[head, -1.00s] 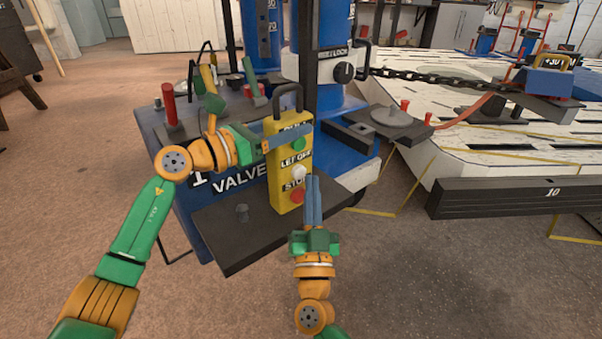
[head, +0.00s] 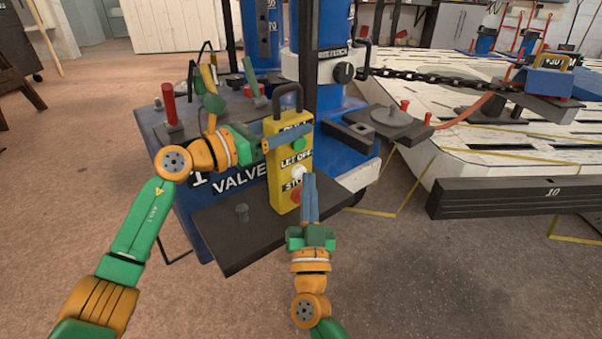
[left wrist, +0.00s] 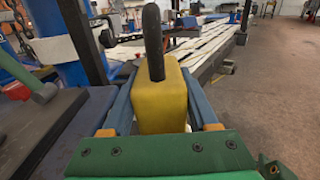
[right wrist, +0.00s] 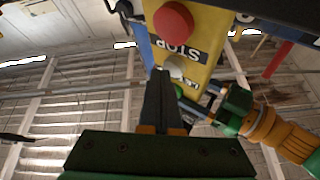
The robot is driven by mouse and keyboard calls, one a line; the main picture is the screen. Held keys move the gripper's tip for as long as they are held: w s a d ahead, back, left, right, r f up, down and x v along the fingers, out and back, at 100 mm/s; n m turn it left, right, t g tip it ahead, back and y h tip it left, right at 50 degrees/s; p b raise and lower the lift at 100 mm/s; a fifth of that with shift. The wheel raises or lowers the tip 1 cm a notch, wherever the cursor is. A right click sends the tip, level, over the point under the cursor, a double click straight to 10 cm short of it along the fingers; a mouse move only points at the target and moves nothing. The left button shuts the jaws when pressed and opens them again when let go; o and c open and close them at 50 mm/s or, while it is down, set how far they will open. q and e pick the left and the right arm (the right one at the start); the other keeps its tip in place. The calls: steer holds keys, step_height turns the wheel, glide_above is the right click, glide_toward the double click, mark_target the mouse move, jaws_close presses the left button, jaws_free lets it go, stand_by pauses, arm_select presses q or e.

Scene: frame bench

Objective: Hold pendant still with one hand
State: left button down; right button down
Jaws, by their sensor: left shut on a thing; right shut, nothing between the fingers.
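The yellow pendant (head: 284,188) hangs upright by its dark loop handle (head: 287,97), with a green, a white and a red button on its face. My left gripper (head: 288,141) is shut on the pendant's upper part; in the left wrist view its blue fingers lie on both sides of the yellow body (left wrist: 160,100). My right gripper (head: 310,182) is shut and empty, its fingertips close in front of the lower face, near the white button. The right wrist view shows the red button (right wrist: 173,22), the STOP label and the white button (right wrist: 174,67). Contact cannot be told.
A dark shelf (head: 235,235) juts out below the pendant from the blue valve cabinet (head: 205,225). Red and green levers (head: 169,103) stand on the cabinet. The floor at front right is clear.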

steer(key=shift+w+a+r, duration=0.3)
steer(key=shift+a, duration=0.1)
steer(key=shift+s+a+f, duration=0.1)
steer(key=shift+f, duration=0.15)
stand_by(1.7)
steer(key=shift+s+d+r, duration=0.1)
steer(key=shift+s+d, duration=0.1)
steer(key=shift+s, duration=0.25)
steer(key=shift+s+d, duration=0.15)
steer(key=shift+s, duration=0.3)
steer(key=s+d, duration=0.3)
steer(key=s, duration=0.1)
steer(key=shift+d, duration=0.15)
stand_by(3.2)
